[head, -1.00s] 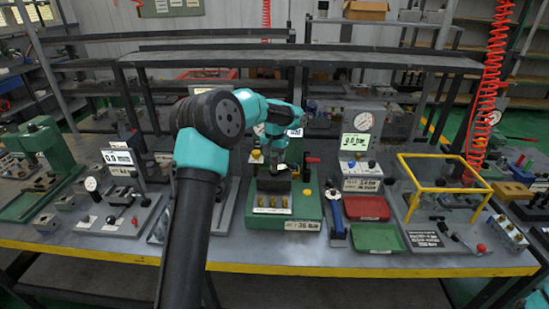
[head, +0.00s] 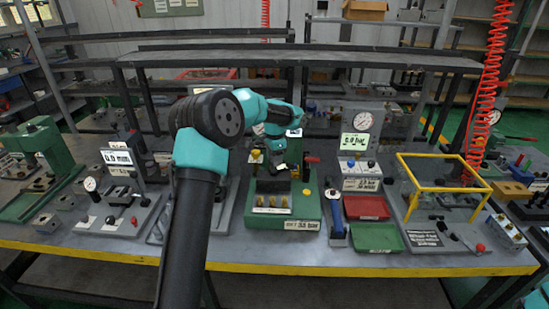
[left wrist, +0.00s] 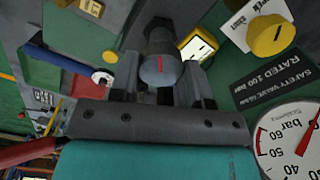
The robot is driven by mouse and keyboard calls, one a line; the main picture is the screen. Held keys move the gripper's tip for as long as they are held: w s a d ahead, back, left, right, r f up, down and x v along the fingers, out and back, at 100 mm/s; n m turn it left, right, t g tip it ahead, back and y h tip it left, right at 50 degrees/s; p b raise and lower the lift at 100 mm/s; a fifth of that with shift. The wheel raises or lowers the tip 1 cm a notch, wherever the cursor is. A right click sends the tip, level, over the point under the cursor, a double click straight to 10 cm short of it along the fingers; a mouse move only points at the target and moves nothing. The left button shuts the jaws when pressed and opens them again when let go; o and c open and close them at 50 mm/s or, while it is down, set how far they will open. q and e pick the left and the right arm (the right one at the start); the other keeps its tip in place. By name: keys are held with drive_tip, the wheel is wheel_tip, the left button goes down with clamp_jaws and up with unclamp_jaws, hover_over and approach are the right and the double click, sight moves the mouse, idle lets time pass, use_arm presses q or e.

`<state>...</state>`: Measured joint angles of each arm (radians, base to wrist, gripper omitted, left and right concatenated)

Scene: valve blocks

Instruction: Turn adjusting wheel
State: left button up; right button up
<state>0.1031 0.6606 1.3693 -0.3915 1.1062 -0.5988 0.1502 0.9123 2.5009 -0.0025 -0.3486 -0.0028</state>
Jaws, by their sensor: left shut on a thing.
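In the left wrist view, a round grey wheel with a red mark (left wrist: 160,69) sits between the two fingers of my left gripper (left wrist: 161,82). The gripper is shut on it. In the head view, my left gripper (head: 279,166) is over the green valve test stand (head: 308,207) at the middle of the bench. The wheel is too small and covered to make out there. My right gripper is not in view.
A white pressure gauge (left wrist: 291,142) and a yellow knob (left wrist: 270,38) are close to the gripper. A red tray (head: 366,208) and a green tray (head: 377,238) lie right of the stand. A yellow frame (head: 447,207) stands farther right.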

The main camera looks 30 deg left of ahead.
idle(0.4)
use_arm(q)
drive_tip(key=o, duration=0.9)
drive_tip(key=shift+r, duration=0.15)
wheel_tip(320, 180, up, 17)
drive_tip(key=shift+r, duration=0.1)
idle(0.5)
